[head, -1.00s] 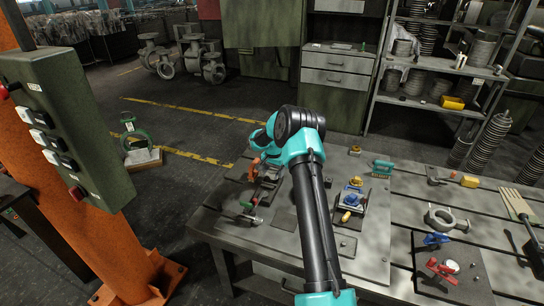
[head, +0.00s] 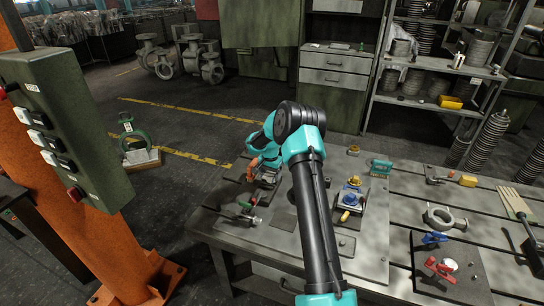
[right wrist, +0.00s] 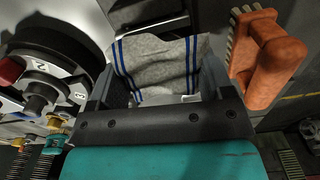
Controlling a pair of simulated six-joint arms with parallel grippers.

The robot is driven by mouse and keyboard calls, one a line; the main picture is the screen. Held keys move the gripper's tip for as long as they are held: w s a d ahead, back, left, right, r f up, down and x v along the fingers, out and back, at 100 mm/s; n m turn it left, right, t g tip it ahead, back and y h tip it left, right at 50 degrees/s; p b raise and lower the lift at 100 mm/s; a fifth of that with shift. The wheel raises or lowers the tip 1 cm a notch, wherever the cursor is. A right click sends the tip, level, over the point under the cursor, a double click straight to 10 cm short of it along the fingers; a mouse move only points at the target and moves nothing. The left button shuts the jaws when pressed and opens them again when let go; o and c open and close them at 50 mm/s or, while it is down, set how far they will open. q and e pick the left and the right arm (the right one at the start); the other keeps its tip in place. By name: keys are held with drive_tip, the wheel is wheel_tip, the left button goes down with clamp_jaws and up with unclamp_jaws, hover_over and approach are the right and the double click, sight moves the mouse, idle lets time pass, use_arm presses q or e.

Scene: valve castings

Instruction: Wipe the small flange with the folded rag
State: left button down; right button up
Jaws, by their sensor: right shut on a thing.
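My right gripper (head: 265,176) is over the left part of the workbench, small and partly hidden by my arm in the head view. In the right wrist view, my right gripper (right wrist: 158,92) is shut on the folded rag (right wrist: 150,62), a grey cloth with blue stripes that spreads past the fingertips. My left gripper is not in view.
An orange-handled brush (right wrist: 270,62) is close to the right of the gripper. On the workbench (head: 375,242) are a blue-and-yellow fixture (head: 350,198), a teal brush (head: 381,168), a ring casting (head: 440,218) and red and blue clamps. An orange post with a control box (head: 70,130) stands left.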

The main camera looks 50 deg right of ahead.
drive_tip(key=shift+w+d, duration=0.25)
drive_tip(key=shift+d, duration=0.5)
drive_tip(key=shift+w+d, duration=0.25)
drive_tip(key=shift+d, duration=0.45)
wheel_tip(320, 180, up, 8)
drive_tip(key=shift+a+r, duration=0.1)
